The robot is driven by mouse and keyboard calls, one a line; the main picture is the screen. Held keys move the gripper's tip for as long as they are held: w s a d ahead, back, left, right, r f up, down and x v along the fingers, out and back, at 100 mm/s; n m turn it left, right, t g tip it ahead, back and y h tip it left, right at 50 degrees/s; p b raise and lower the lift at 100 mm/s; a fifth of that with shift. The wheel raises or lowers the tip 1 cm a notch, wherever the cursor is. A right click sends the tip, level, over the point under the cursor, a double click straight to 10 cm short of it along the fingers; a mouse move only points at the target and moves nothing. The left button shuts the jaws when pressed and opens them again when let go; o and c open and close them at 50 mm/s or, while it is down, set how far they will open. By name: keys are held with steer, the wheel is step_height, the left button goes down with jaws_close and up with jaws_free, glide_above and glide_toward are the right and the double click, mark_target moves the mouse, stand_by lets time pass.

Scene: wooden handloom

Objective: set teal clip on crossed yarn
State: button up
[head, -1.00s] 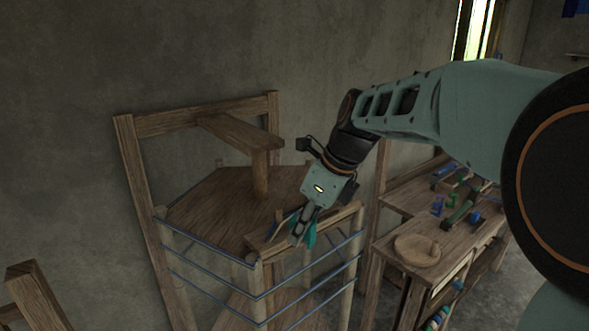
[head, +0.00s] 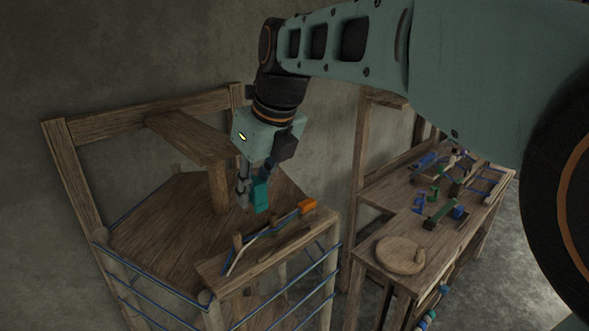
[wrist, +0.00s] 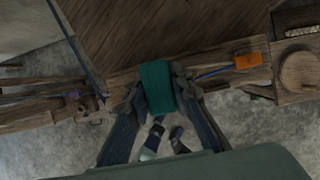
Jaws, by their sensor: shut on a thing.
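My gripper (head: 252,190) is shut on the teal clip (head: 261,194) and holds it above the loom's front board (head: 285,238). In the wrist view the clip (wrist: 156,88) sits between the two fingers and covers part of the board. Blue yarn (head: 266,234) runs along the board past small wooden pegs, toward an orange block (head: 307,206) at its right end. A pale strand or stick lies near the blue yarn's left end. I cannot make out the crossing clearly. The clip looks apart from the yarn.
The loom's wooden deck (head: 160,225) and upright post with arm (head: 190,138) stand behind the gripper. Blue cords (head: 150,275) ring the frame below. A workbench at right holds a round wooden disc (head: 400,255), green and blue pieces, and a small rack.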

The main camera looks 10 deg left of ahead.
step_height(320, 180, down, 4)
steer(key=b, duration=0.3)
steer(key=shift+f, duration=0.15)
steer(key=shift+f+b, duration=0.6)
steer(key=shift+f, duration=0.3)
steer(key=shift+w+f, duration=0.1)
steer(key=shift+f+b, duration=0.45)
steer(key=shift+f, duration=0.45)
steer(key=shift+f, duration=0.2)
steer(key=shift+f+b, duration=0.55)
steer(key=shift+f, duration=0.15)
stand_by(0.5)
